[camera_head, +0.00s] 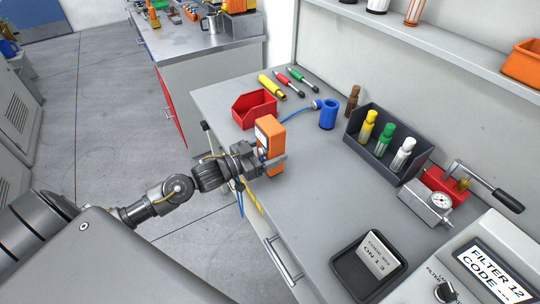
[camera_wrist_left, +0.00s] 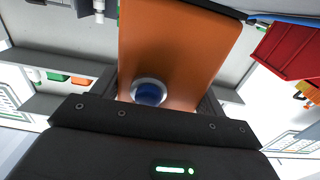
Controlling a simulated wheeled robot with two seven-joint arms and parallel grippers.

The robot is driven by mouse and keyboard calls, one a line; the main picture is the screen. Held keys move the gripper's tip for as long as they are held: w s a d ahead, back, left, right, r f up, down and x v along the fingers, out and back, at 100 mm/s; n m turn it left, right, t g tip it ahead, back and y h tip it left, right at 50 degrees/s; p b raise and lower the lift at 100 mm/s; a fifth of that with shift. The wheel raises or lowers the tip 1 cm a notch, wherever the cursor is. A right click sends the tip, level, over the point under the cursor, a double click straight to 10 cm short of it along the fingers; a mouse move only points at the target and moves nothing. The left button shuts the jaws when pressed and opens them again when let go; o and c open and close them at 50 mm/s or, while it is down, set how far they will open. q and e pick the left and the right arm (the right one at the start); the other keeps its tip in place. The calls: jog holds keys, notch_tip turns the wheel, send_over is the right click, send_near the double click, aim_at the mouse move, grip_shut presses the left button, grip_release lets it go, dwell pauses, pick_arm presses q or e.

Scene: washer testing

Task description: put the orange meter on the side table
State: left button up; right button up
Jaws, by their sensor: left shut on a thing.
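The orange meter (camera_head: 271,136) is a box-shaped orange case, held upright over the front left edge of the near workbench (camera_head: 312,172). My left gripper (camera_head: 268,163) is shut on its lower part. In the left wrist view the meter's orange face (camera_wrist_left: 180,45) fills the middle, with a round blue knob in a pale ring between the fingers. A second grey-topped table (camera_head: 196,45) stands at the back left, with a red front panel; it looks like the side table. My right gripper is not in view.
On the near bench are a red bin (camera_head: 254,109), a blue cylinder (camera_head: 328,114), a dark rack of coloured bottles (camera_head: 388,143), a gauge pump (camera_head: 438,201) and a black tray (camera_head: 346,271). A metal pot (camera_head: 213,22) and tools crowd the far table; its front part is clear.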

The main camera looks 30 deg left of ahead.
pick_arm(q)
notch_tip(320, 180, down, 2)
jog(key=shift+f, duration=0.2)
jog(key=shift+f, duration=0.15)
jog(key=o, duration=1.5)
jog(key=shift+c, duration=0.2)
